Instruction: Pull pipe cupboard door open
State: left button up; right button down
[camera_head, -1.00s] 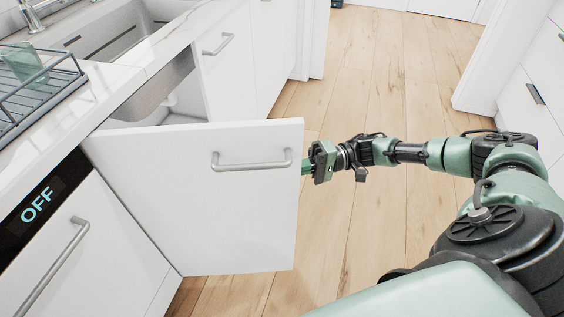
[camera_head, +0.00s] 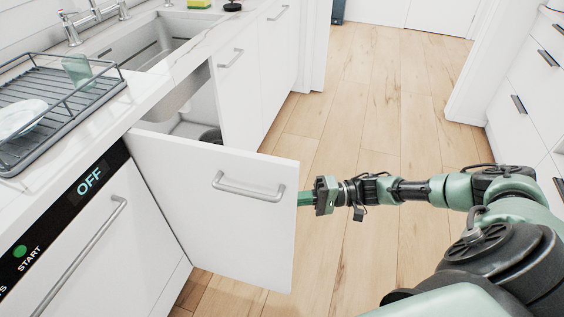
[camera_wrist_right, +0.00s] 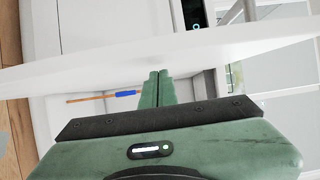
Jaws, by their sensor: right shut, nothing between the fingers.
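The white pipe cupboard door (camera_head: 210,210) stands open under the sink counter, swung well out from the cabinet front. Its bar handle (camera_head: 248,188) is on the outer face, near the free edge. My right gripper (camera_head: 305,198) is at the door's free edge, with its fingertips partly hidden behind the door. In the right wrist view, the gripper's fingers (camera_wrist_right: 157,77) are together and empty, their tips close to the white door panel (camera_wrist_right: 200,50); I cannot tell whether they touch it. The cupboard interior (camera_head: 195,125) shows behind the door. My left gripper is not in view.
The dishwasher (camera_head: 100,235) is left of the door, its display reading OFF. A dish rack (camera_head: 60,105) and the sink (camera_head: 145,45) are on the counter above. Wooden floor (camera_head: 370,90) is clear ahead. White drawers (camera_head: 520,100) stand at right.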

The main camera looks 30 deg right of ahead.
jog(key=shift+w+d+f, duration=0.15)
jog(key=shift+f, duration=0.05)
